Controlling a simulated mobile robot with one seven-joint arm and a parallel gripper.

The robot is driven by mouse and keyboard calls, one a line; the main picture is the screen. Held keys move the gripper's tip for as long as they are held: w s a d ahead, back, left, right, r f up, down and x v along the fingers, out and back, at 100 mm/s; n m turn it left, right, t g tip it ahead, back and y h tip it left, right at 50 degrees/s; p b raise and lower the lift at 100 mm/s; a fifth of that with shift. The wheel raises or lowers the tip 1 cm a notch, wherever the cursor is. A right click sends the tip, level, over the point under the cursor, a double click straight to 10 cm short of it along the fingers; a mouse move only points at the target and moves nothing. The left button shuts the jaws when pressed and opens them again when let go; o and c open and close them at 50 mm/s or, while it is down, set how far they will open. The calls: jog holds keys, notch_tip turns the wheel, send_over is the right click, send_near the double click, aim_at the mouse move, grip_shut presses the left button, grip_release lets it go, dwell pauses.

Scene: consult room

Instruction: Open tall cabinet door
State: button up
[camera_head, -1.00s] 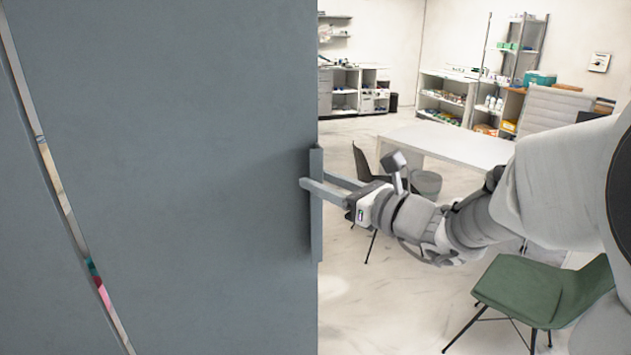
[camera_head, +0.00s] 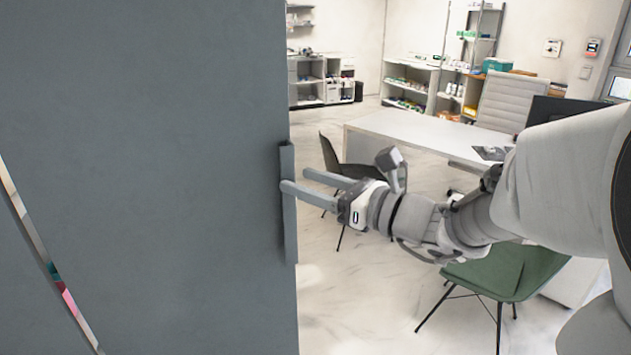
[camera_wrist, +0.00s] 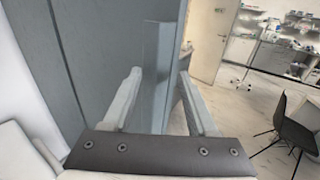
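The tall cabinet door (camera_head: 150,150) is a plain blue-grey panel that fills the left of the head view. A slanting gap with coloured bits shows at its lower left. Its handle (camera_head: 288,215) is a vertical grey strip on the right edge; the handle also shows in the wrist view (camera_wrist: 156,55). My gripper (camera_head: 301,180) is open at handle height, with one finger crossing in front of the handle and the other farther back. In the wrist view my gripper (camera_wrist: 160,88) has its fingers wide apart, with the handle between them; I cannot tell if either touches.
A green chair (camera_head: 505,270) stands below my arm. A dark chair (camera_head: 345,165) and a white desk (camera_head: 420,135) stand behind my gripper. Shelves (camera_head: 410,85) line the far wall. Pale floor (camera_head: 350,310) is clear right of the door.

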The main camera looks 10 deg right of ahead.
jog(key=v, duration=1.2)
jog(key=shift+w, duration=0.25)
jog(key=shift+d, duration=0.15)
